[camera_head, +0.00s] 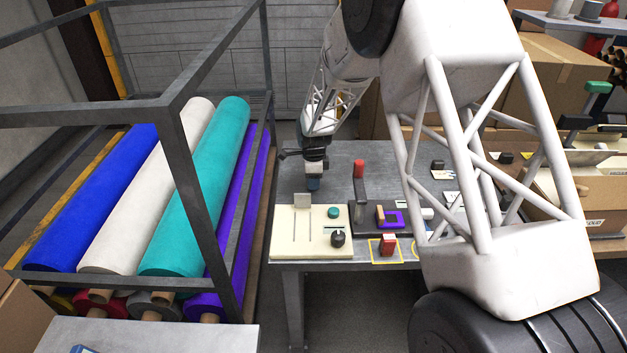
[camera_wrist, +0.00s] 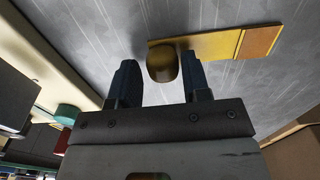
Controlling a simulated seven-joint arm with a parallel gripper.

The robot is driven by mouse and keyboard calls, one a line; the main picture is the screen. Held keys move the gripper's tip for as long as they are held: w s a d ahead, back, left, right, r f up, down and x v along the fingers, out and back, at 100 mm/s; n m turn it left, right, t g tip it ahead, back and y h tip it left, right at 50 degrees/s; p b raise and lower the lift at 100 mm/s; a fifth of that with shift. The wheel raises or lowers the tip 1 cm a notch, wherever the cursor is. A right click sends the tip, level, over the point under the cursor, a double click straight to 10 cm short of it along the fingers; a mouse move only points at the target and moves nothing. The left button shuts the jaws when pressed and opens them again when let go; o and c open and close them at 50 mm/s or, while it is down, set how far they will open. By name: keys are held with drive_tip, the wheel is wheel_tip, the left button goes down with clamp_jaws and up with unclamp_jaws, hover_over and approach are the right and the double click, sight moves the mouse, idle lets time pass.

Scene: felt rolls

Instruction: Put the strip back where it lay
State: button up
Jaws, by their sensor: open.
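In the wrist view, a yellow strip (camera_wrist: 212,45) with an orange end part (camera_wrist: 262,41) lies on the grey metal table (camera_wrist: 225,15). A rounded brown knob (camera_wrist: 162,64) is at the strip's near left end. My gripper (camera_wrist: 160,78) is open, its two dark fingers on either side of the knob with a gap on both sides. In the head view my gripper (camera_head: 313,184) is low over the table's left part, behind the cream panel. I cannot make out the strip in the head view.
The cream panel (camera_head: 290,247) with a teal button (camera_head: 334,212) and a black knob (camera_head: 338,239) is in front of my gripper. A red-topped post (camera_head: 359,180) stands to the right. A rack of felt rolls (camera_head: 205,190) is at left.

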drive_tip(key=shift+w+r, duration=0.2)
drive_tip(key=shift+r, duration=0.9)
drive_tip(key=shift+w+r, duration=0.25)
drive_tip(key=shift+r, duration=0.85)
drive_tip(key=shift+w+r, duration=0.2)
drive_tip(key=shift+r, duration=0.9)
drive_tip(key=o, duration=0.6)
drive_tip(key=shift+c, duration=0.2)
wheel_tip(320, 180, up, 8)
idle(0.7)
drive_tip(key=shift+f, duration=0.1)
